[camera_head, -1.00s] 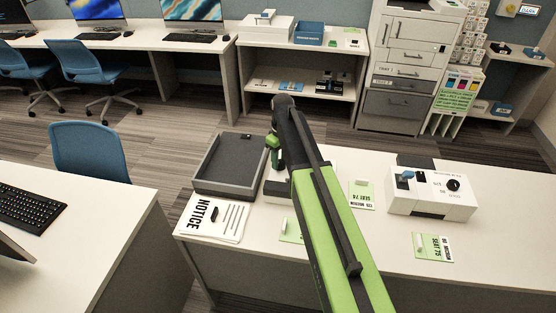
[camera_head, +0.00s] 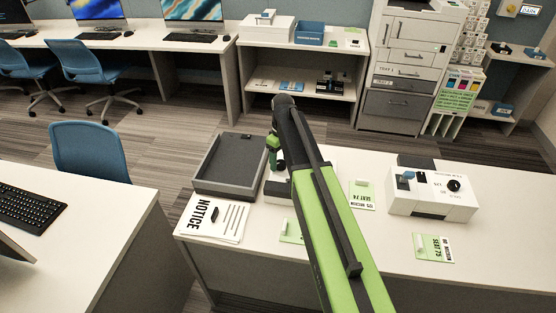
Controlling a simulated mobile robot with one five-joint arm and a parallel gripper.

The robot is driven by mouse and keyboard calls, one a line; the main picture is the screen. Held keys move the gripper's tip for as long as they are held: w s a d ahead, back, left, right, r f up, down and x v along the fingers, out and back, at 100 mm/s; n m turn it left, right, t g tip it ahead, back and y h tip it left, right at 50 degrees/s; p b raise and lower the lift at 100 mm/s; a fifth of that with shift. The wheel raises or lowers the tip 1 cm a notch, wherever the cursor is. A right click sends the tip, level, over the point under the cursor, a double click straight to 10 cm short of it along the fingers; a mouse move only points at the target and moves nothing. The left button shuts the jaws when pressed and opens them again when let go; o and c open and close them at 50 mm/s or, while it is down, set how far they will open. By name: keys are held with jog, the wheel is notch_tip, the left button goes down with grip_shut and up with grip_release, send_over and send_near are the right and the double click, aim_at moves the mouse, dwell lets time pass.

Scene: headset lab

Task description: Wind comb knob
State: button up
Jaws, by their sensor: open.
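A white box-shaped device (camera_head: 432,204) stands on the right part of the near table. A round black knob (camera_head: 454,185) is on its face, with a blue piece (camera_head: 406,176) to the left of the knob. A dark part shows behind the device. My gripper (camera_head: 278,163) is at the far end of my green and black arm, over the table's back left part, well to the left of the device. It is by the right side of a grey tray (camera_head: 208,185). The jaws are small and partly hidden by my arm; they are open, and I see nothing between them.
A notice sheet (camera_head: 232,222) with a small dark item lies in front of the tray. Green and white seat cards (camera_head: 362,195) lie on the table, another in front of the device (camera_head: 433,248). A dark block (camera_head: 277,188) sits below my gripper. Bare table lies right of the device.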

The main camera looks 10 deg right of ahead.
jog(key=shift+r, duration=0.1)
notch_tip(320, 180, up, 17)
jog(key=p, duration=1.7)
jog(key=shift+w+d, duration=0.25)
jog(key=shift+d, duration=0.05)
jog(key=shift+r, duration=0.1)
jog(key=m+t+b, duration=0.3)
jog(key=m+t, duration=0.2)
send_near(281, 160)
jog(key=shift+y, duration=0.3)
jog(key=b+x, duration=0.3)
jog(key=b, duration=0.2)
jog(key=b+x, duration=0.2)
jog(key=b, duration=0.3)
jog(key=s+b+x, duration=0.1)
jog(key=b+x, duration=0.2)
jog(key=b, duration=0.3)
jog(key=shift+w+f, duration=0.15)
jog(key=shift+f, duration=0.35)
jog(key=shift+r, duration=0.1)
